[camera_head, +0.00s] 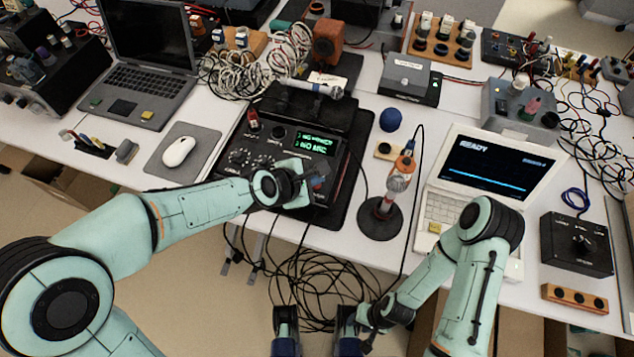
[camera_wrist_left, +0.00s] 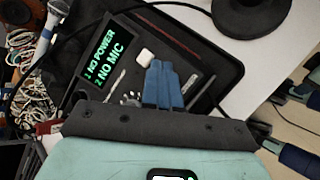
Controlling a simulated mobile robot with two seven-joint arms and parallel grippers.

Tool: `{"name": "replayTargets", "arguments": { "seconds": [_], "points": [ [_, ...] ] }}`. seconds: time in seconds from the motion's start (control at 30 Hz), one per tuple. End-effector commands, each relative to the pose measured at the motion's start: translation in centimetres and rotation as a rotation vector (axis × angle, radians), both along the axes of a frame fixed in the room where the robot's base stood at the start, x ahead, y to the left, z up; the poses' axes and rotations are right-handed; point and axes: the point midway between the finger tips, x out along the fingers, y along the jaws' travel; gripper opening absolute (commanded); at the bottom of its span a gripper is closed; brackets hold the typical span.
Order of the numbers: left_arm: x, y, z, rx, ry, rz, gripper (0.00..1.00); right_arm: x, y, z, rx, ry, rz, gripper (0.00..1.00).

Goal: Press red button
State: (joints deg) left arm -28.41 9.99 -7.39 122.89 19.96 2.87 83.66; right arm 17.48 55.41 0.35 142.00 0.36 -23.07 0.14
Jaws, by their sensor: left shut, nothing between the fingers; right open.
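A black control box (camera_head: 262,140) stands on the table, with knobs and a lit green display reading NO POWER and NO MIC. The display (camera_wrist_left: 108,57) also shows in the left wrist view. My left gripper (camera_head: 319,184) is over the right front part of the box; its blue fingers (camera_wrist_left: 165,85) are shut together and empty. A small red piece (camera_head: 253,119) sits at the box's back left. My right gripper (camera_head: 316,338) is open and empty, low in front of the table.
A microphone on a round black stand (camera_head: 381,217) is right of the box. A white laptop (camera_head: 490,165) is farther right. A mouse (camera_head: 179,151) and a grey laptop (camera_head: 140,92) are at left. Cables (camera_head: 300,275) hang below the table's front edge.

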Motion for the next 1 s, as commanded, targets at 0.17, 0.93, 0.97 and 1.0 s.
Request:
{"name": "replayTargets", "arguments": {
  "seconds": [0.17, 0.93, 0.97, 1.0],
  "points": [
    [-0.01, 0.00, -0.53, 0.000, 0.001, 0.000, 0.00, -0.08, 0.00, -0.43, 0.000, 0.001, -0.001, 0.43],
    [-0.02, 0.00, -1.06, 0.000, 0.000, 0.000, 0.00, -0.15, 0.00, -0.90, 0.000, 0.003, 0.000, 0.43],
    [-0.02, 0.00, -1.09, 0.000, 0.000, 0.000, 0.00, -0.16, 0.00, -0.93, 0.000, 0.003, 0.000, 0.43],
    [-0.01, 0.00, -1.14, 0.000, 0.000, 0.000, 0.00, -0.17, 0.00, -0.97, 0.000, 0.003, 0.000, 0.43]
  ]
}}
